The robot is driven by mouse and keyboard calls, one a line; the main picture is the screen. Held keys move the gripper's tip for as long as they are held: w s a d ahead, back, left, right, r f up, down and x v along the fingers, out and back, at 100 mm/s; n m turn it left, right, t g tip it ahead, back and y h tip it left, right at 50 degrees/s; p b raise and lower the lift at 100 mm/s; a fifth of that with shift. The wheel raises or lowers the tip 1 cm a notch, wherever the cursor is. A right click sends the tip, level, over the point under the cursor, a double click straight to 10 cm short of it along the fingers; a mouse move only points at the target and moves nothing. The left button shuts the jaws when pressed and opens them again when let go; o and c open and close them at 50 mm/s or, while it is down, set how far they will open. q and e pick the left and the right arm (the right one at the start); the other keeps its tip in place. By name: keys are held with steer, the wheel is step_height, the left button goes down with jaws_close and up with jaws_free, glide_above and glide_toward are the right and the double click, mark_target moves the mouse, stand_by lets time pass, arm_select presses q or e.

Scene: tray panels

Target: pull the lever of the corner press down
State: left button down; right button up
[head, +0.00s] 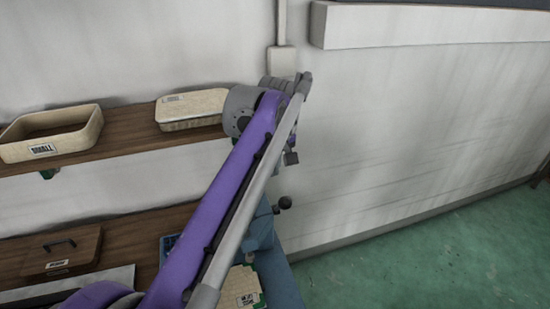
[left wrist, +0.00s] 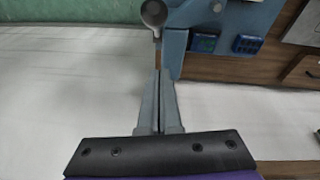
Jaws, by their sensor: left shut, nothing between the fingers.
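The corner press (head: 262,232) is a blue body at the lower middle of the head view, partly hidden behind my left arm. Its lever ends in a dark round knob (head: 285,203) that sticks out to the right. In the left wrist view the blue press (left wrist: 222,18) is at the top right, and the grey knob (left wrist: 154,13) is at the top middle. My left gripper (left wrist: 158,74) is shut and empty, its fingertips pointing toward the knob and its short stem; contact cannot be told. In the head view the fingers are mostly hidden by my arm. My right gripper is out of view.
A wooden shelf (head: 130,141) holds an open cream tray (head: 88,137) and a cream box (head: 192,107). Below are a brown lidded box (head: 60,250) and a cream panel (head: 240,286). Right of the press are bare wall and green floor (head: 420,265).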

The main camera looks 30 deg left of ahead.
mark_target(280, 207)
arm_select(q)
steer(key=d+f, duration=0.1)
steer(key=f, duration=0.1)
steer(key=s+d+f, duration=0.1)
steer(key=f, duration=0.1)
steer(key=shift+s+d, duration=0.1)
steer(key=shift+d, duration=0.2)
